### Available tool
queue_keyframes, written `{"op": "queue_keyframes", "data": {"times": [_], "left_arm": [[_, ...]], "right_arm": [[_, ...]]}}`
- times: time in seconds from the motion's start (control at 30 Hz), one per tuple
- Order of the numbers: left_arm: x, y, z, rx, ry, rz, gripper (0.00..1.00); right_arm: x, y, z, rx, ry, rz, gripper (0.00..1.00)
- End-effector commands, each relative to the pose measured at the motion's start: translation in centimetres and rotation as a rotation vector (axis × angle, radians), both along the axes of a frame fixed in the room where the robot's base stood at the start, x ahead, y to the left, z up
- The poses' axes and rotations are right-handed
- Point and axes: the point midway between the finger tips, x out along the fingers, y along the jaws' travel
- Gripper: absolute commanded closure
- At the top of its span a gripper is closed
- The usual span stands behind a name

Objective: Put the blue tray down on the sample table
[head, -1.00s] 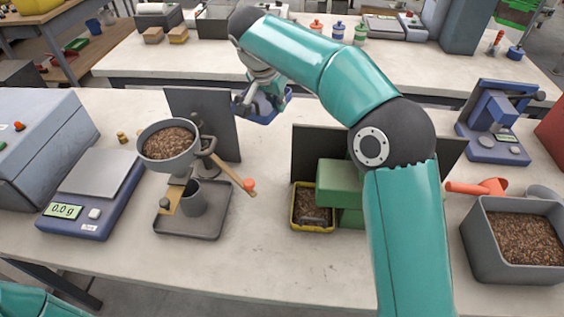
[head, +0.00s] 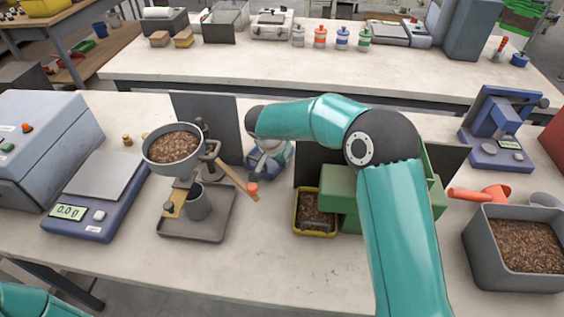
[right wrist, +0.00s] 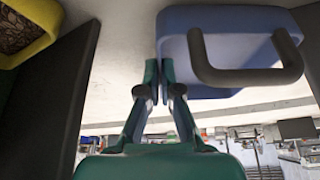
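The blue tray (head: 284,163) is low in the gap between two dark upright panels in the head view, mostly hidden by my right gripper (head: 262,166) and arm. In the right wrist view the tray (right wrist: 225,35) is close up, with a grey handle. The fingers of my right gripper (right wrist: 160,85) are closed together at the tray's edge, apparently pinching its wall. I cannot tell whether the tray touches the near pale table (head: 285,265). A second pale table (head: 250,65) stands behind; which is the sample table is not marked. My left gripper is out of view.
Left of the tray are a pellet hopper (head: 172,158) on a stand with a wooden lever, and a scale (head: 95,195). Right are a yellow-rimmed tray (head: 314,232), a green machine (head: 340,190) and a grey pellet bin (head: 515,285). The near table's front is clear.

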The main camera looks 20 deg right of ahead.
Motion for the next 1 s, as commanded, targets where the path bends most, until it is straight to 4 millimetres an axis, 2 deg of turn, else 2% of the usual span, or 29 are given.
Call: {"op": "queue_keyframes", "data": {"times": [0.1,0.47,0.5,0.63,1.0], "left_arm": [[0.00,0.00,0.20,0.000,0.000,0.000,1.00],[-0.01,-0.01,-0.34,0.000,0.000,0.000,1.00],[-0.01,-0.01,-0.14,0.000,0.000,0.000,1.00],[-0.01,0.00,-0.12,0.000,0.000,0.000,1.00],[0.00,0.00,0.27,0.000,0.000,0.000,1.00]], "right_arm": [[-0.03,-0.05,-1.03,0.000,0.001,0.000,1.00],[0.01,-0.03,-1.39,0.001,-0.001,-0.001,1.00],[-0.01,-0.03,-1.22,0.001,-0.001,0.000,0.91],[-0.01,-0.02,-1.21,0.000,0.000,-0.001,0.70],[0.00,0.00,-0.92,0.001,-0.001,0.000,0.69]]}}
